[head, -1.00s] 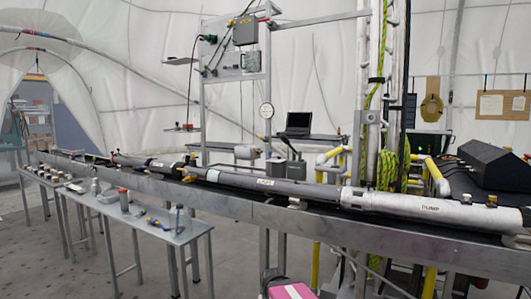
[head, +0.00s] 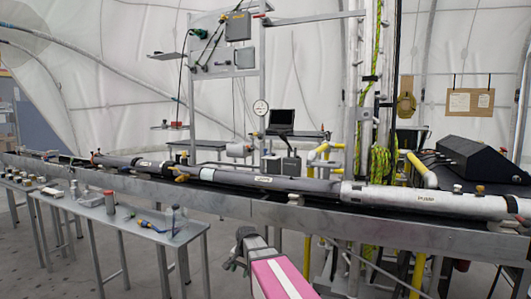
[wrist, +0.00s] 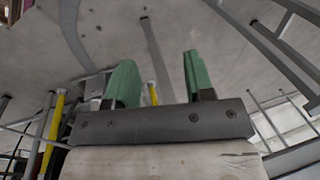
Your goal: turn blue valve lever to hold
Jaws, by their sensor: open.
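No blue valve lever can be made out for certain. A small blue and yellow piece (head: 149,225) lies on the narrow grey side table (head: 108,234) in the head view, too small to tell what it is. The long grey pipe assembly (head: 270,183) runs across the bench, with small yellow fittings on it. In the wrist view my gripper (wrist: 158,84) is open and empty, its two green fingers apart above the floor. In the head view my pink arm link rises at the bottom centre, in front of the bench; the fingers cannot be made out there.
The long metal bench (head: 250,211) crosses the view, with the side table in front at left. Behind stand a metal frame with a grey box (head: 238,26), a laptop (head: 281,121) and yellow-green rope (head: 380,163). A black console (head: 485,159) is at right.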

